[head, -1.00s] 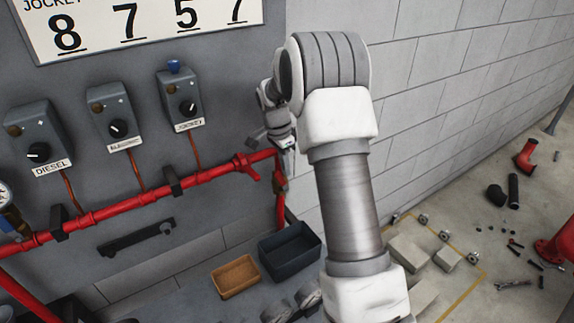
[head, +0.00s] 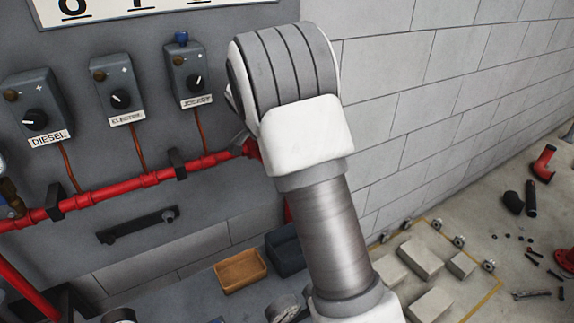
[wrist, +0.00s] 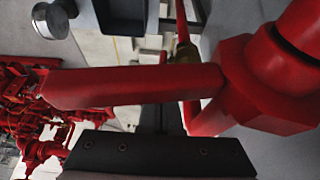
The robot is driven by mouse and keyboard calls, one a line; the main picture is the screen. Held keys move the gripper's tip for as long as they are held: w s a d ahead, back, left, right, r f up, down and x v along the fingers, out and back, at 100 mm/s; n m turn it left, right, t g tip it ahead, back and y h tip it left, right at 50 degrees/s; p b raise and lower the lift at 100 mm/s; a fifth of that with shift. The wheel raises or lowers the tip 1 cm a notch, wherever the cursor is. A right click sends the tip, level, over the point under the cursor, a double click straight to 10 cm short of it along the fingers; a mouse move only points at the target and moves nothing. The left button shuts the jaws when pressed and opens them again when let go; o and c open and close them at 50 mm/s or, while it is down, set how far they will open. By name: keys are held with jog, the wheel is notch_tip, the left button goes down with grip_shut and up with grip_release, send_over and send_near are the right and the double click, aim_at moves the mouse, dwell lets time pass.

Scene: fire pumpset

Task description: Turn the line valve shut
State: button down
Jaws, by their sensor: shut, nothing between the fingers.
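The line valve is red and sits on the red pipe. In the head view only a bit of it (head: 252,149) shows at the left edge of my arm; the rest is hidden. In the wrist view its red lever (wrist: 135,86) runs across the picture from a red hexagonal body (wrist: 262,85) on the right. My gripper (wrist: 158,152) shows as a dark block at the bottom of the wrist view, close to the lever. It is shut and empty. I cannot tell whether it touches the lever. My arm hides most of it in the head view.
The red pipe (head: 130,182) runs along the panel below the diesel (head: 38,105), electric (head: 117,90) and jockey (head: 189,75) boxes. Below stand an orange tray (head: 240,284) and a dark bin (head: 285,262). A block wall (head: 430,110) is to the right.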

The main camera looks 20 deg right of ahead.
jog(key=shift+r, duration=0.1)
jog(key=r, duration=0.1)
jog(key=d+r+p, duration=0.1)
jog(key=d+r, duration=0.1)
jog(key=shift+w+d+r, duration=0.1)
jog(key=shift+w+r, duration=0.2)
jog(key=shift+r, duration=0.1)
jog(key=a+v, duration=0.1)
jog(key=v, duration=0.7)
jog(key=shift+d+r+g+y+p, duration=0.5)
jog(key=shift+d+r+y+p, duration=0.8)
jog(key=shift+d+y, duration=1.4)
jog(key=shift+h, duration=0.3)
jog(key=f, duration=0.4)
jog(key=a+f, duration=0.1)
jog(key=f, duration=0.3)
jog(key=a+f, duration=0.1)
jog(key=f, duration=0.4)
jog(key=shift+w+p, duration=0.2)
jog(key=shift+p, duration=0.1)
jog(key=shift+a+f, duration=0.15)
jog(key=shift+f, duration=0.1)
